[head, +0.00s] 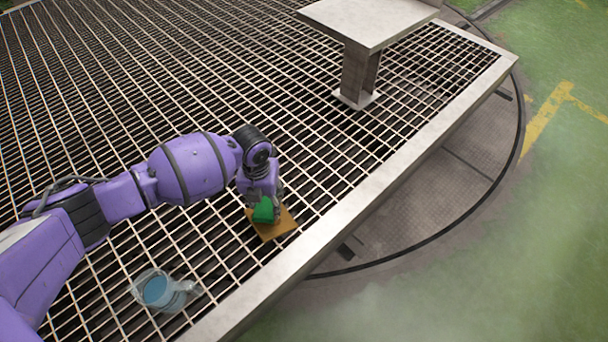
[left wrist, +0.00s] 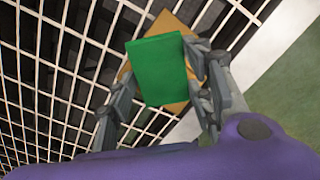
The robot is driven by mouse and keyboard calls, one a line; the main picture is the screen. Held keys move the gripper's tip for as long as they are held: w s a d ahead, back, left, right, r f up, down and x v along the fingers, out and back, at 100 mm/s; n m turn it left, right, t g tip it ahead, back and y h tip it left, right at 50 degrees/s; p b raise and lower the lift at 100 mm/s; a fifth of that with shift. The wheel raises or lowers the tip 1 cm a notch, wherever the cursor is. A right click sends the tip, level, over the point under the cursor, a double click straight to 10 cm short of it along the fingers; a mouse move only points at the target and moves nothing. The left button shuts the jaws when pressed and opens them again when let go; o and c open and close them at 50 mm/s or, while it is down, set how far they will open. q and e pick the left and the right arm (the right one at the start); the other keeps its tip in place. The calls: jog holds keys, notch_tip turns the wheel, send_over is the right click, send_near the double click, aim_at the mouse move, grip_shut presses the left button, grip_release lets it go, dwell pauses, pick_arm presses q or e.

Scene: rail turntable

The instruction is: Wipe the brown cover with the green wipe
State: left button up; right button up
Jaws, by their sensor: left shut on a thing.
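The brown cover (head: 278,228) is a flat orange-brown square lying on the metal grating near its light edge beam. The green wipe (head: 264,210) is a green block, held over the cover's upper left part in the head view. My left gripper (head: 262,203) is shut on the green wipe. In the left wrist view the green wipe (left wrist: 160,70) sits between the two fingers of the left gripper (left wrist: 158,88) and hides the middle of the brown cover (left wrist: 166,24). I cannot tell whether the wipe touches the cover. My right gripper is not in view.
A light metal table on a post (head: 366,22) stands at the top. The beam (head: 370,200) bounds the grating at right. The grating around the cover is clear.

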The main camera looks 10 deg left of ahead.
pick_arm(q)
jog(key=shift+w+a, duration=0.15)
jog(key=shift+a, duration=0.1)
jog(key=shift+r, duration=0.1)
notch_tip(320, 180, up, 4)
jog(key=p, duration=0.3)
jog(key=shift+r, duration=0.2)
notch_tip(320, 180, up, 4)
jog(key=p, duration=0.3)
jog(key=shift+f, duration=0.35)
